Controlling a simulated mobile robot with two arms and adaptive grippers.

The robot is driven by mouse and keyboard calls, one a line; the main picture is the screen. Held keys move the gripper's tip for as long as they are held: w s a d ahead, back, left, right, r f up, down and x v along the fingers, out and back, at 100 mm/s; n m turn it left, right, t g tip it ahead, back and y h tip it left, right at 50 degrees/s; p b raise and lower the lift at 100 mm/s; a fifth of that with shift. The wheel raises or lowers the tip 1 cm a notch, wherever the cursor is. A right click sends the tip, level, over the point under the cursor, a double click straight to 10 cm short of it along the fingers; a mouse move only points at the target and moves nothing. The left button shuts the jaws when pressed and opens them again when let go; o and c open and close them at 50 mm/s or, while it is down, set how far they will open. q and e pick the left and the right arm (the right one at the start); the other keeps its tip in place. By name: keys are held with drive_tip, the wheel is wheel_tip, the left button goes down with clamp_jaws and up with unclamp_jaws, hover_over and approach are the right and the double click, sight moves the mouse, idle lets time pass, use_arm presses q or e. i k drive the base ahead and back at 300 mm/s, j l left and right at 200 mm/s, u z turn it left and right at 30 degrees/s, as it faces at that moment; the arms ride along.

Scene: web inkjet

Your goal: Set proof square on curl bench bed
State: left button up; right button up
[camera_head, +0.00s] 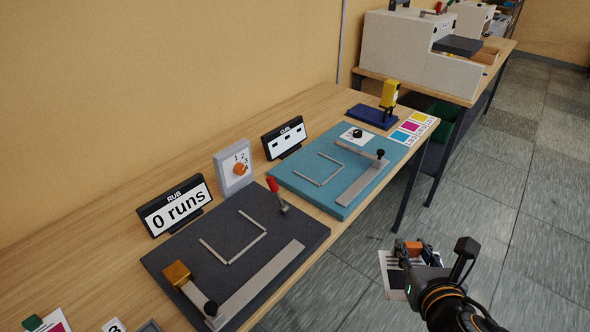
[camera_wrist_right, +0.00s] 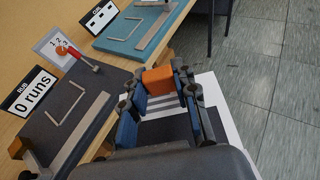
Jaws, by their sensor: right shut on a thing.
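My right gripper (camera_head: 408,254) is at the lower right of the head view, out over the floor beyond the bench's front edge. It is shut on the orange block (camera_wrist_right: 158,80) of the proof square (camera_wrist_right: 222,98), a white sheet with dark bars and a dark patch. The gripper partly hides the sheet. My left gripper is not in view.
Nearer on the wooden table stands the dark rub bed (camera_head: 170,262) with a red-handled lever (camera_head: 275,190) and a "0 runs" sign (camera_head: 175,206). A dial box (camera_head: 234,168) and the curl sign (camera_head: 284,138) stand behind. A yellow device (camera_head: 389,94) and colour cards (camera_head: 412,128) sit at the far end.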

sight(319, 168)
drive_tip(key=i+l+u, duration=0.1)
drive_tip(key=u, duration=0.25)
drive_tip(key=i+l+u, duration=0.2)
drive_tip(key=u, duration=0.2)
drive_tip(key=i+l+u, duration=0.1)
drive_tip(key=u, duration=0.25)
drive_tip(key=i+l, duration=0.15)
drive_tip(key=l, duration=0.25)
drive_tip(key=i+l, duration=0.15)
drive_tip(key=l, duration=0.25)
drive_tip(key=i+l, duration=0.1)
drive_tip(key=l, duration=0.25)
